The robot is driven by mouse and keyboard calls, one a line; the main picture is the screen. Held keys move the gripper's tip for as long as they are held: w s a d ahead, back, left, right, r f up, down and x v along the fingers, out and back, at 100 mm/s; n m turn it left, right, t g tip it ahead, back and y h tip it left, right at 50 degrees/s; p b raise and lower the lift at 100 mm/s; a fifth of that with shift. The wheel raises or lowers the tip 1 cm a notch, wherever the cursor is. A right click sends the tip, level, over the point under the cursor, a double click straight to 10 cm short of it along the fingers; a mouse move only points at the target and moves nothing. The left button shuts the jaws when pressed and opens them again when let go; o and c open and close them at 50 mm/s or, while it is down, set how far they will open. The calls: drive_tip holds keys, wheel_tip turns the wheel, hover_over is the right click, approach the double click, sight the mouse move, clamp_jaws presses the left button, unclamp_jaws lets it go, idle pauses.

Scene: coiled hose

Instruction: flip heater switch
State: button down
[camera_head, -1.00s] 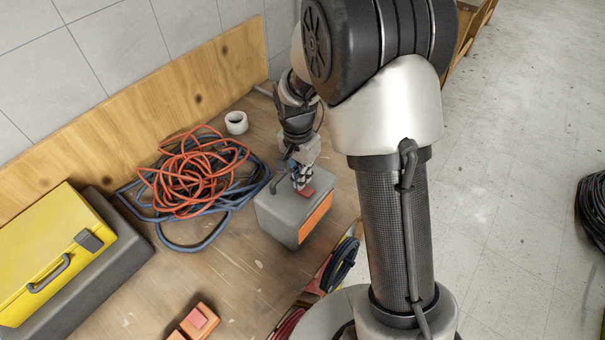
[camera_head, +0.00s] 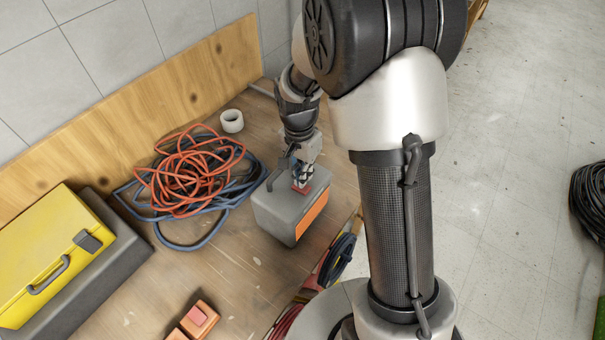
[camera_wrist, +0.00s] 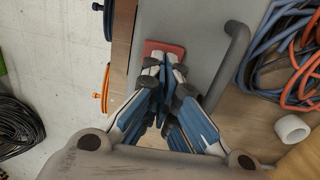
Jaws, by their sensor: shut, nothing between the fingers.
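The heater is a grey box (camera_head: 276,217) with an orange front panel (camera_head: 312,215), standing on the wooden bench. A red switch (camera_head: 300,188) sits on its top; it also shows in the wrist view (camera_wrist: 163,48). My gripper (camera_head: 301,180) is above the box top with its fingertips at the red switch. In the wrist view my gripper (camera_wrist: 162,66) is shut and empty, its tips over the switch's near edge and hiding part of it. I cannot tell whether the tips press on it or which way it is tipped.
A grey handle (camera_wrist: 232,60) rises beside the switch. An orange and blue coiled hose (camera_head: 190,178) lies left of the box, with a white tape roll (camera_head: 232,121) behind.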

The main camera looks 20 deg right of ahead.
wheel_tip(320, 180, up, 13)
drive_tip(key=w+a+p, duration=0.1)
drive_tip(key=p, duration=0.3)
drive_tip(key=shift+w+a+r, duration=0.15)
drive_tip(key=shift+w, duration=0.2)
